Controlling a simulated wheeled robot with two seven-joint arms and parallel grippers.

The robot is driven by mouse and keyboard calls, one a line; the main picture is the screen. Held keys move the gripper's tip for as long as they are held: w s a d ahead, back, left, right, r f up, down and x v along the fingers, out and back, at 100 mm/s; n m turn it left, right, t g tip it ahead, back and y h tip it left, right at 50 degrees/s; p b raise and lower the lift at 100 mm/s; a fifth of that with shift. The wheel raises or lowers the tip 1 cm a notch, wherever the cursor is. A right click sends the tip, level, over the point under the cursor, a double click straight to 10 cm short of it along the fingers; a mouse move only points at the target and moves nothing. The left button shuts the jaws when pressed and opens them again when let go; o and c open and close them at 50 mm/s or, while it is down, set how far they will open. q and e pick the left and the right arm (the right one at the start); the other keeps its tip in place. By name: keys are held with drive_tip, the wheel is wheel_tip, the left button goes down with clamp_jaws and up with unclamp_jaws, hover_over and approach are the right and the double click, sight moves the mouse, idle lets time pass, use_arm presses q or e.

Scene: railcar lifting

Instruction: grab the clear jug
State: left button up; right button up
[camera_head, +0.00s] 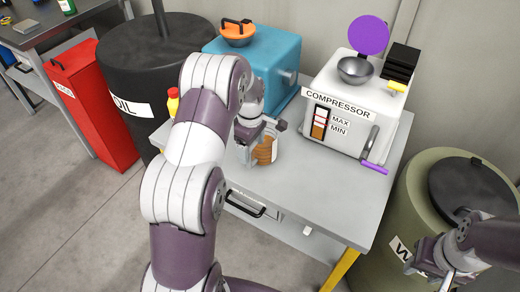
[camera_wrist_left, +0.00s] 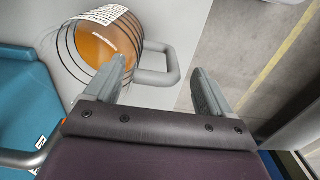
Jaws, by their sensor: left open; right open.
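The clear jug (camera_head: 264,152) stands on the grey table, holding brown-orange liquid; my left gripper partly hides it. In the left wrist view the jug (camera_wrist_left: 98,42) shows at the upper left, with black rings, a white label and a grey handle (camera_wrist_left: 172,64). My left gripper (camera_head: 258,131) is open close to the jug. In the left wrist view its fingers (camera_wrist_left: 162,68) appear on either side of the handle; whether they touch it I cannot tell.
The white compressor (camera_head: 342,112) stands right of the jug on the table (camera_head: 335,195). A blue box (camera_head: 262,62) is behind it, and a yellow bottle (camera_head: 172,102) is to the left. An olive barrel (camera_head: 402,200) stands at the right. The table's front middle is clear.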

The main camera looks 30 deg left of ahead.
use_arm(q)
wheel_tip(320, 180, down, 2)
drive_tip(key=c, duration=1.2)
drive_tip(key=shift+r, duration=0.15)
